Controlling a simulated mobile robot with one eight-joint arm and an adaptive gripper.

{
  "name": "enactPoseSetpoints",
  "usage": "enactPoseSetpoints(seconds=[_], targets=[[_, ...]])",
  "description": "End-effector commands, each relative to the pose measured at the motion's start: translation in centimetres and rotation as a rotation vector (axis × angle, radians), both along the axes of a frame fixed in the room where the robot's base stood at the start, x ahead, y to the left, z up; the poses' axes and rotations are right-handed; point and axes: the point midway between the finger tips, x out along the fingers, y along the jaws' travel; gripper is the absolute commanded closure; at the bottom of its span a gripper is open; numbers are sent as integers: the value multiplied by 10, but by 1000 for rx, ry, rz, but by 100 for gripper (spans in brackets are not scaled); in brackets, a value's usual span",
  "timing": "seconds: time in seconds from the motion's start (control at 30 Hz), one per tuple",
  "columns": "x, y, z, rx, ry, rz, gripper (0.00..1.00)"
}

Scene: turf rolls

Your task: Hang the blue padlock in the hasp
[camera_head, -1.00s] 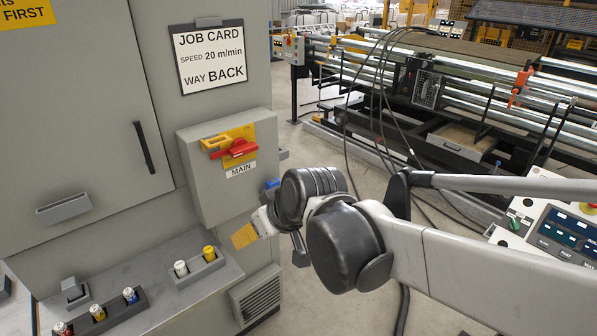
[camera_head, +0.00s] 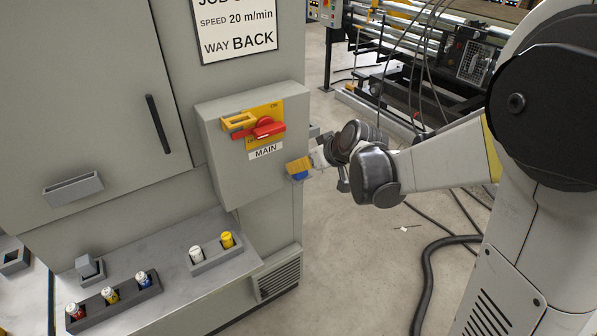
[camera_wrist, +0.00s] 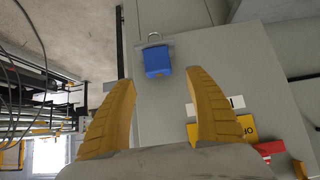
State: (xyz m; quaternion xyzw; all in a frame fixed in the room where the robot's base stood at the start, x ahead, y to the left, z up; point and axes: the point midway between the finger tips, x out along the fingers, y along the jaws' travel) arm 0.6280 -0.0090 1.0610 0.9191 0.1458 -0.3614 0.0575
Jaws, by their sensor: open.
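The blue padlock (camera_wrist: 157,60) shows in the wrist view, its metal shackle at a small grey bracket (camera_wrist: 154,46). In the head view a blue patch of it (camera_head: 299,176) shows just beneath a yellow finger, beside the grey switch box. My gripper (camera_wrist: 160,85) has its two yellow fingers spread, with the padlock beyond and between the tips and not gripped. It is also in the head view (camera_head: 298,166), by the box's lower right side. The yellow hasp (camera_head: 238,121) sticks out on the box front, next to the red switch handle (camera_head: 262,129).
The grey switch box (camera_head: 228,168) projects from the cabinet. A ledge below holds a rack with red, yellow and blue items (camera_head: 112,296) and a rack with white and yellow ones (camera_head: 212,256). Open floor lies right of the cabinet; cables and a machine stand behind.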

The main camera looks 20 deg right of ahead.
Motion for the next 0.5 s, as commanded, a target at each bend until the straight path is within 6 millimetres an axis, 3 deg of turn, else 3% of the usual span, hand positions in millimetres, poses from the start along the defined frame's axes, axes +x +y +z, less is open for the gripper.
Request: enactPoseSetpoints(seconds=[0.23, 0.5], targets=[[25, 7, -30, -1, 0, 1, 37], [31, 9, -33, 0, -1, -1, 37]])
